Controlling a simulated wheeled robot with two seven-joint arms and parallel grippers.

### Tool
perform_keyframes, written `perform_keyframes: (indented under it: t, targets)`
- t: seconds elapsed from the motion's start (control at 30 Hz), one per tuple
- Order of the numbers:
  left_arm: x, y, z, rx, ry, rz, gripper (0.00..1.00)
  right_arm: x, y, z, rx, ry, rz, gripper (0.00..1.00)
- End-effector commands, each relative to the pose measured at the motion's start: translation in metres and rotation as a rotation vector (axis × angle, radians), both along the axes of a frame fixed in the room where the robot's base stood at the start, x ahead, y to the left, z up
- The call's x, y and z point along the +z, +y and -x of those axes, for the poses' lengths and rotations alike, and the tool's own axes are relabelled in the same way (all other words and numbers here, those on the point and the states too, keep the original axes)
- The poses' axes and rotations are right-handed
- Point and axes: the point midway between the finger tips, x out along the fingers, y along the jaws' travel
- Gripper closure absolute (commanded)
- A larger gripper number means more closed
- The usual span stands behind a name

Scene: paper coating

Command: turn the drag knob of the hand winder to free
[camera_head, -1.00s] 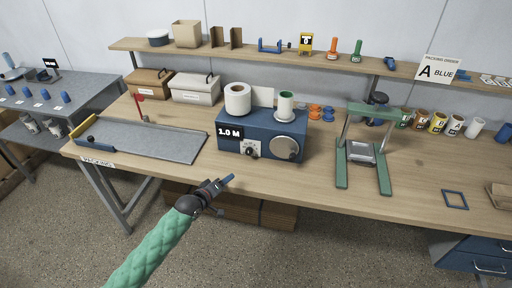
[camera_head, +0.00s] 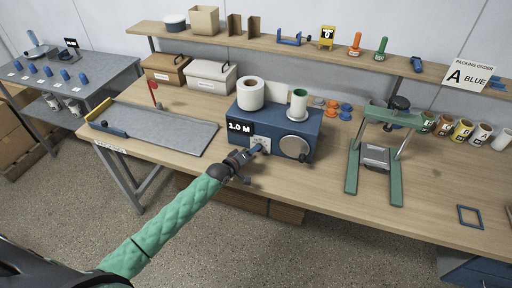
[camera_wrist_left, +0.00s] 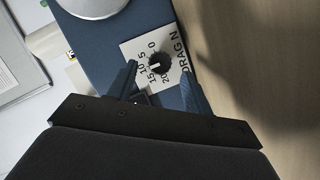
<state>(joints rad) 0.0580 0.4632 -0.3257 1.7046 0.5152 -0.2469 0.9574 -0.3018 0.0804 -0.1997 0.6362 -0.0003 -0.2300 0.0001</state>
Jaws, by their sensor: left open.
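The hand winder (camera_head: 275,128) is a blue box on the bench with a white roll (camera_head: 250,93), a green-cored spool (camera_head: 298,104) on top and a round silver disc on its front. Its drag knob (camera_wrist_left: 159,64) is small and black, on a white dial plate (camera_wrist_left: 150,50) with numbers and the word DRAG in the left wrist view. My left gripper (camera_head: 258,150) is at the winder's front, its fingers hiding the knob in the head view. In the left wrist view the gripper (camera_wrist_left: 160,88) is open, with its blue fingers on either side of the knob, apart from it. My right gripper is not in view.
A grey tray (camera_head: 165,130) lies left of the winder. A green press stand (camera_head: 352,175) stands to its right. A shelf (camera_head: 290,45) with tools runs behind. The bench front between winder and stand is clear.

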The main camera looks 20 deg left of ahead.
Motion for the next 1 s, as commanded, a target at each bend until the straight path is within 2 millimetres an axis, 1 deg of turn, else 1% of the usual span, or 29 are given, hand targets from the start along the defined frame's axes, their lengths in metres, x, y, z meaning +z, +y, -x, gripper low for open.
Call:
perform_keyframes:
  t: [0.03,0.27,0.4,0.67,0.7,0.77,0.8,0.9,1.0]
  targets:
    - [0.002,-0.003,-0.007,-0.001,-0.001,0.000,0.50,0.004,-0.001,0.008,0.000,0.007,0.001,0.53]
    - [-0.004,-0.009,-0.024,0.000,0.000,0.000,0.50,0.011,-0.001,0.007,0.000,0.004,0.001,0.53]
    - [-0.007,-0.010,-0.027,0.001,0.001,0.000,0.50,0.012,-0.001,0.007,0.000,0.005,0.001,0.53]
    - [-0.007,-0.011,-0.028,0.000,0.000,0.000,0.50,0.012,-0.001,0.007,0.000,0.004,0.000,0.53]
    - [-0.007,-0.011,-0.028,0.000,0.000,0.000,0.57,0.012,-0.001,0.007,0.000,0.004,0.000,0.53]
    - [-0.007,-0.011,-0.028,0.000,0.000,0.000,0.69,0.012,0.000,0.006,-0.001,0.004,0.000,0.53]
    - [-0.007,-0.011,-0.028,0.000,0.000,0.000,0.77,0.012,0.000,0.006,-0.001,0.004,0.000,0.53]
    - [-0.007,-0.011,-0.028,0.000,0.000,0.000,0.94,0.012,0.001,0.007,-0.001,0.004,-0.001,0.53]
    - [-0.007,-0.011,-0.028,0.000,0.000,-0.001,0.94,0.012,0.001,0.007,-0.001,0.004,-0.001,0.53]
